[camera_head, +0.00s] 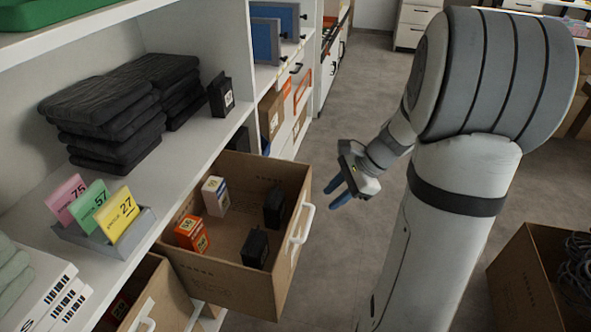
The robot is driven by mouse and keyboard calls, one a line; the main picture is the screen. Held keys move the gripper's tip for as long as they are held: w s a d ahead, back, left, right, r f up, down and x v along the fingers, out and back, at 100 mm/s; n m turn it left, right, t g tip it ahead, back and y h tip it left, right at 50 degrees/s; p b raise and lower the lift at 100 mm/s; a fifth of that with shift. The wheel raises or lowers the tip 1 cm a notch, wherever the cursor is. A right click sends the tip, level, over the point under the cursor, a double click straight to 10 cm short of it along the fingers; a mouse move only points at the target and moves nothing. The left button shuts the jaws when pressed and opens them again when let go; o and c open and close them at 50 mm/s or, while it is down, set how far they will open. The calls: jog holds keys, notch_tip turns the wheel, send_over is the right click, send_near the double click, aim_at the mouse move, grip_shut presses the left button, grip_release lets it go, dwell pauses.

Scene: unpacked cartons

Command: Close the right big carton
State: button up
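A big open brown carton (222,277) sticks out of the shelf unit like a pulled-out drawer, in the lower middle of the head view. A white handle (302,223) is on its right-hand face. Inside lie an orange box (192,234), a white and yellow box (216,196) and two black boxes (256,248). My gripper (337,192) hangs to the right of the handle, apart from it in the picture. Its two blue fingers are spread a little with nothing seen between them.
Another carton (165,300) with a white handle is at the lower left. The shelf above (190,150) holds folded dark cloth (100,120) and numbered cards (95,208). An open carton with cables (525,280) stands at the lower right. Grey floor (345,130) is clear behind my gripper.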

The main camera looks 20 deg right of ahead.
aim_at(301, 201)
jog(key=w+d+m, duration=0.1)
jog(key=d+m, duration=0.1)
jog(key=w+d+f+m+t, duration=0.1)
jog(key=d, duration=0.1)
jog(key=w+d+f+m+t+y, duration=0.1)
jog(key=d+m, duration=0.1)
jog(key=shift+w+d+f+m, duration=0.15)
jog(key=shift+w+d+m, duration=0.1)
jog(key=shift+w+m, duration=0.1)
jog(key=c, duration=0.5)
jog(key=shift+w+d+f+t, duration=0.15)
jog(key=shift+d+t, duration=0.05)
jog(key=shift+t, duration=0.1)
jog(key=shift+c, duration=0.5)
jog(key=b+x, duration=0.4)
jog(key=x, duration=0.6)
jog(key=shift+a+f+b, duration=0.15)
jog(key=shift+f+b, duration=0.05)
jog(key=shift+b, duration=0.15)
grip_shut()
jog(key=shift+w+a+r+b, duration=0.1)
jog(key=shift+w+a+b, duration=0.15)
jog(key=shift+a, duration=0.3)
jog(key=shift+w+a+r+b, duration=0.1)
jog(key=shift+w+a, duration=0.3)
jog(key=shift+a, duration=0.15)
jog(key=shift+w+a+r, duration=0.1)
jog(key=shift+w+a, duration=0.25)
jog(key=shift+a, duration=0.2)
